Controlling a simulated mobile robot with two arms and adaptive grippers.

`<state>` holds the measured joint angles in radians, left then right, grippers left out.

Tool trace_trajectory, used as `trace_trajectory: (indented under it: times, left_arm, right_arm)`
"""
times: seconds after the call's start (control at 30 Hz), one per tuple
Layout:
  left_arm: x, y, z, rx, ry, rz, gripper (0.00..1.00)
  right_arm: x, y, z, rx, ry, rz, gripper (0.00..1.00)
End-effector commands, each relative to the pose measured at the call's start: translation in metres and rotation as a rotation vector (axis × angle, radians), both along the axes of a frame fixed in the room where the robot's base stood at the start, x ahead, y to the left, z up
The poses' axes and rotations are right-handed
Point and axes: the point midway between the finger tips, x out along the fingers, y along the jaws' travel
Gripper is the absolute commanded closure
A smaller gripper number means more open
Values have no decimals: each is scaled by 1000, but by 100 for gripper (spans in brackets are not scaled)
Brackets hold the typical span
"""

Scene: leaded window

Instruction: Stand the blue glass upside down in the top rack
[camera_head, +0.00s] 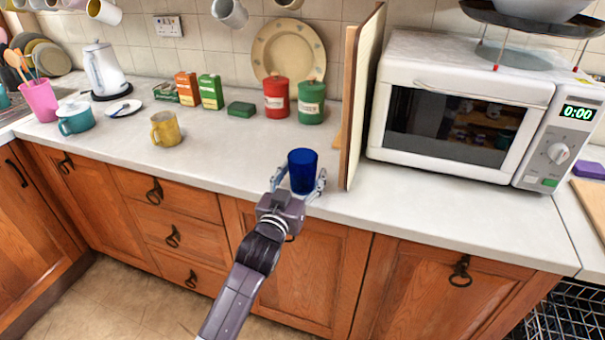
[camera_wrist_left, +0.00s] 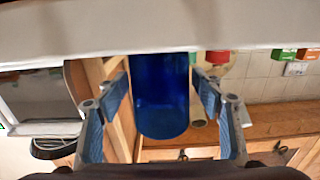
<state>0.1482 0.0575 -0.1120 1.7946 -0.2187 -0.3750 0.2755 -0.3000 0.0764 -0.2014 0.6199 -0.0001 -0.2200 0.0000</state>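The blue glass (camera_head: 302,168) stands upright on the worktop near its front edge, beside an upright wooden board. My left gripper (camera_head: 299,181) is open, with one finger on each side of the glass. In the left wrist view the blue glass (camera_wrist_left: 161,95) sits between the fingers of the left gripper (camera_wrist_left: 162,92), with gaps visible on both sides. A wire rack (camera_head: 568,318) shows at the bottom right corner, below the worktop; only part is in view, and I cannot tell which level it is. My right gripper is not in view.
The wooden board (camera_head: 358,100) stands just right of the glass, with a white microwave (camera_head: 455,110) beyond. A yellow mug (camera_head: 165,130) stands to the left; red (camera_head: 276,98) and green (camera_head: 311,103) canisters are behind. The worktop (camera_head: 225,150) left of the glass is clear.

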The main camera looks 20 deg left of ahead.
Motion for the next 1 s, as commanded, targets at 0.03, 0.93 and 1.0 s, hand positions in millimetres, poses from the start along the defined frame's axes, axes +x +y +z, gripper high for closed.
trace_trajectory:
  times: [0.03,0.93,1.0]
  left_arm:
    - [0,0,0,0,0,0,35]
    - [-104,3,-2,0,3,1,35]
    - [-111,3,-2,-1,2,1,35]
  right_arm:
    - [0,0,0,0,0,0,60]
    - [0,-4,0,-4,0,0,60]
    - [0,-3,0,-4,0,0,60]
